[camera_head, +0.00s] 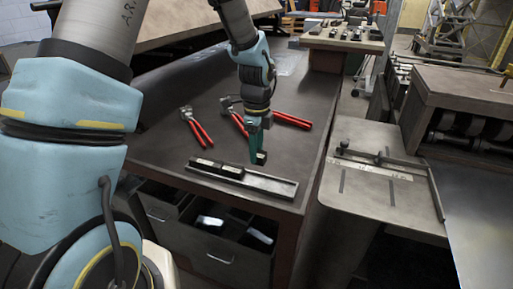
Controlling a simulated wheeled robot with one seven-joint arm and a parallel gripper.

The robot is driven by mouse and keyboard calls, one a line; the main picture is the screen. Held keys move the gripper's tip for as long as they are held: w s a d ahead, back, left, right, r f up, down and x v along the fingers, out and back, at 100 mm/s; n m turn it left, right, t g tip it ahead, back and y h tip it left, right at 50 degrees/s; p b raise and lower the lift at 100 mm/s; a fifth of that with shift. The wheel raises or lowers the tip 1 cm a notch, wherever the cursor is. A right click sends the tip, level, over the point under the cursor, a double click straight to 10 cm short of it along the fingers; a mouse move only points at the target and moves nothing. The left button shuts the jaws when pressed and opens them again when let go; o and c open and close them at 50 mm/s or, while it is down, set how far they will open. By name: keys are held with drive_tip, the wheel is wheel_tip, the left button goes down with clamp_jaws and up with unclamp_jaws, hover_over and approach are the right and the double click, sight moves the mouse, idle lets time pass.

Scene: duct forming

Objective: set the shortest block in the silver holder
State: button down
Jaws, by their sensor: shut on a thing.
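The silver holder (272,184) is a long, shallow metal channel near the front edge of the dark bench. Dark blocks with pale marks, among them one black block (231,171), lie in its left and middle part. Its right part is bare. My gripper (257,156) has green fingers and points down just behind the holder. It is shut on a small dark block (262,157), which shows at the fingertips, apart from the holder. The fingers partly hide this block, so its full length and any gap below it cannot be told.
Red-handled pliers (196,127) and two more red-handled tools (291,120) lie on the bench (165,95) behind the holder. Open drawers (214,226) are below its front edge. A metal worktable (375,170) stands to the right across a gap.

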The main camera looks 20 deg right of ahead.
drive_tip(key=shift+f+b, duration=2.3)
drive_tip(key=shift+f, duration=1.55)
drive_tip(key=shift+c, duration=1.7)
unclamp_jaws()
drive_tip(key=shift+r, duration=0.1)
